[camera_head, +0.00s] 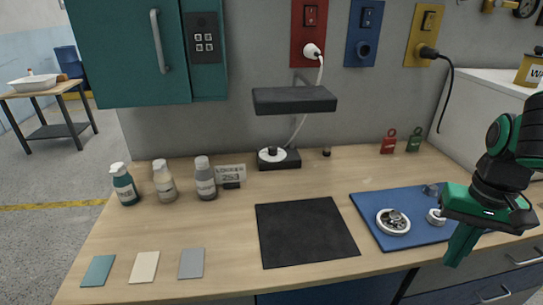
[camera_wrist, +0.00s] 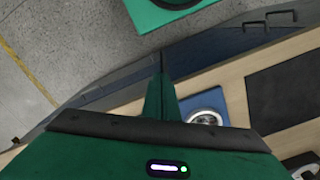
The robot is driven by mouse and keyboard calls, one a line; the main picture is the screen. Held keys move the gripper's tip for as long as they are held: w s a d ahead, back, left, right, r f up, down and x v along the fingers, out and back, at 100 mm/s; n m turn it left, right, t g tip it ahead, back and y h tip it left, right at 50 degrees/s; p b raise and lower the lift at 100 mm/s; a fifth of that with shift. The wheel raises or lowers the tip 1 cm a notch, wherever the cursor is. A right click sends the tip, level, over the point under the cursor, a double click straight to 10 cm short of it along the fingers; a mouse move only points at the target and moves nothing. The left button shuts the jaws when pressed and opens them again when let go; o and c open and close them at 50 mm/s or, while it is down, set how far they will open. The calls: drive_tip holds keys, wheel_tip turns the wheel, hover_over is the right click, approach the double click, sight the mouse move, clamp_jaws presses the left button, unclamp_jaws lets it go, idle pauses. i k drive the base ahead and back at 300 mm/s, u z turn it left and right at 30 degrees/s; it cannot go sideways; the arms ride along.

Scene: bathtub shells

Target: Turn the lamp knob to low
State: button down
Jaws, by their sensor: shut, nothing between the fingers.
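The desk lamp has a flat black head (camera_head: 294,100) on a stem and a dark base (camera_head: 291,159) at the back middle of the bench. A white round knob with a dark centre (camera_head: 271,154) sits on the left part of the base; its setting is too small to read. In the wrist view, part of a dark block with a white round piece (camera_wrist: 306,172), which looks like the lamp base, shows at the lower right corner. My gripper (camera_head: 455,262) is at the far right near the bench's front edge, well away from the lamp. Its green fingers (camera_wrist: 160,100) are shut and empty.
A blue mat (camera_head: 372,208) with round metal parts lies near my gripper. A black mat (camera_head: 305,232) lies flat in front of the lamp. Several bottles (camera_head: 205,178) stand left, below a teal cabinet (camera_head: 120,50). A cable (camera_head: 318,85) runs to the red socket panel.

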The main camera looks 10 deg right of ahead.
sight(273, 150)
drive_tip(key=k, duration=1.25)
drive_tip(key=u, duration=0.5)
drive_tip(key=i, duration=1.6)
drive_tip(key=z, duration=0.5)
